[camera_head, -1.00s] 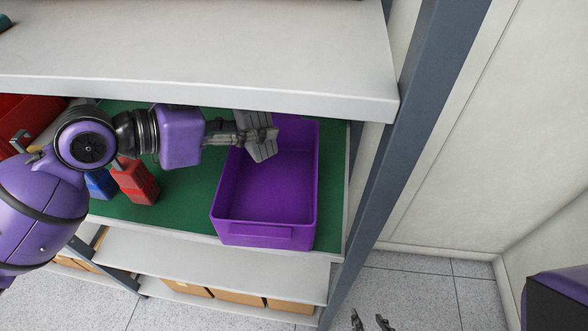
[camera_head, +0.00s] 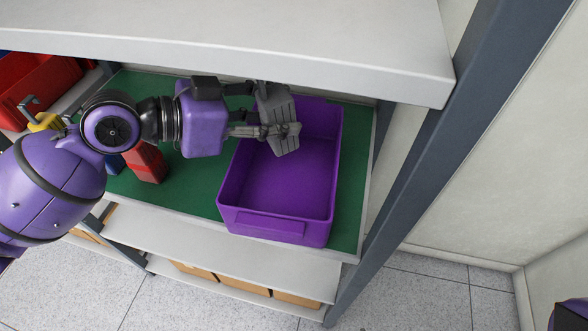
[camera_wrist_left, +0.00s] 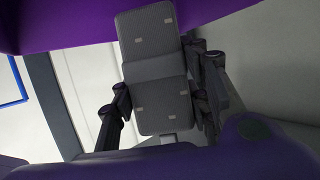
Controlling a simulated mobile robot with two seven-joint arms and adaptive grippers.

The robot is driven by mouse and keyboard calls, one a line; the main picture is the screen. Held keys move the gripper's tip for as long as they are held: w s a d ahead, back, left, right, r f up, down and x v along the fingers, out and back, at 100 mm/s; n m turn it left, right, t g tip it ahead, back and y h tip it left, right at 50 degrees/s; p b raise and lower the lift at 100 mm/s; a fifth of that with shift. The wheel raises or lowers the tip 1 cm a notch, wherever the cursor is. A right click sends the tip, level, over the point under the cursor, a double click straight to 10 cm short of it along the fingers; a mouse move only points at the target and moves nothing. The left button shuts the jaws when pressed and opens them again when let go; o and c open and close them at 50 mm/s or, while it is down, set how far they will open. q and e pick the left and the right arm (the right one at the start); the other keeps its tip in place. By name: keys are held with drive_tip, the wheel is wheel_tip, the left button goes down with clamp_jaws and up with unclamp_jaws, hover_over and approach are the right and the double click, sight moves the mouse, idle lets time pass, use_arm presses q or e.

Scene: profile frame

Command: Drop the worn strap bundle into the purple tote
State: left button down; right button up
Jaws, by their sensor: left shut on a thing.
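The worn strap bundle (camera_head: 278,112) is a flat dark grey block with small light marks. My left gripper (camera_head: 272,108) is shut on it, with one finger on each side, as the left wrist view also shows for the bundle (camera_wrist_left: 155,62). The bundle is tilted and appears over the back left part of the purple tote (camera_head: 283,228). The tote is open-topped and stands on the green shelf mat. Its visible inside is empty; the gripper and bundle hide its back left corner. My right gripper is out of view.
A grey shelf board (camera_head: 250,45) hangs above the arm. A red block (camera_head: 146,163) stands left of the tote, and a red bin (camera_head: 35,85) lies at the far left. A dark upright post (camera_head: 440,150) borders the right. Green mat (camera_head: 355,180) is clear right of the tote.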

use_arm(q)
drive_tip(key=shift+f, duration=0.15)
drive_tip(key=c, duration=0.9)
unclamp_jaws()
drive_tip(key=v, duration=1.2)
